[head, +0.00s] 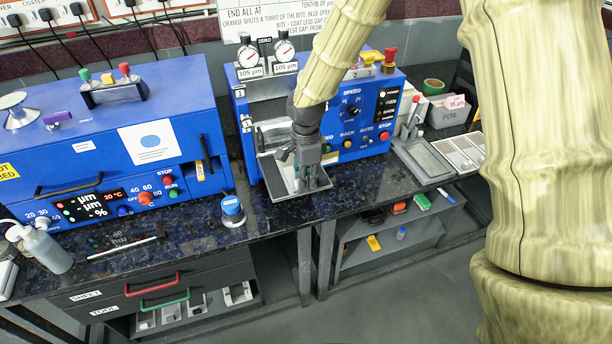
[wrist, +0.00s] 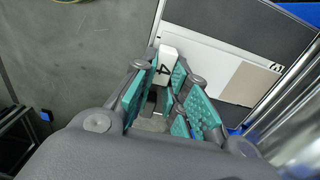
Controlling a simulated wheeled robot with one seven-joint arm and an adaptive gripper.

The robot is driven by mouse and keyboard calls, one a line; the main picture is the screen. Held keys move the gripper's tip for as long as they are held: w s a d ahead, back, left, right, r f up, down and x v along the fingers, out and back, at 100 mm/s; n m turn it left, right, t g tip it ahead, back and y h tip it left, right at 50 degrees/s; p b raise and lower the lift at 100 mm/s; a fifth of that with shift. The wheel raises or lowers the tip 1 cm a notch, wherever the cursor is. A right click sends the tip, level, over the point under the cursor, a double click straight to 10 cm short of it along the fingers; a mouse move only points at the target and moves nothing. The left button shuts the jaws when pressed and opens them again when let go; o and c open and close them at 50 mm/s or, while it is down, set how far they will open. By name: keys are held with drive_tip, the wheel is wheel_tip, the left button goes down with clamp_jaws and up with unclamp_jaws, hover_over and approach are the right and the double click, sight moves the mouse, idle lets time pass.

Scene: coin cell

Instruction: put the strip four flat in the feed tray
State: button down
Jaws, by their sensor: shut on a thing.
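My gripper (head: 311,172) is low over the feed tray (head: 283,190) at the front of the right blue machine. In the wrist view my gripper (wrist: 165,98) has its teal-padded fingers close about strip four (wrist: 167,62), a white piece with a black 4 on its end. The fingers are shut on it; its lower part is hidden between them. The strip cannot be made out in the head view. In the wrist view a flat white and beige strip (wrist: 205,62), its mark perhaps a 3, lies on a dark grey surface beside strip four.
The right blue machine (head: 366,115) stands close behind my gripper, with two dials above. The left blue machine (head: 110,150) and a blue-topped round pot (head: 232,207) are to the left. Flat trays (head: 428,160) lie to the right. The counter's front edge is just below the tray.

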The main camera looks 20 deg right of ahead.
drive_tip(key=shift+f, duration=0.2)
drive_tip(key=c, duration=1.4)
unclamp_jaws()
wheel_tip(320, 180, up, 12)
drive_tip(key=b, duration=0.3)
drive_tip(key=shift+r, duration=0.1)
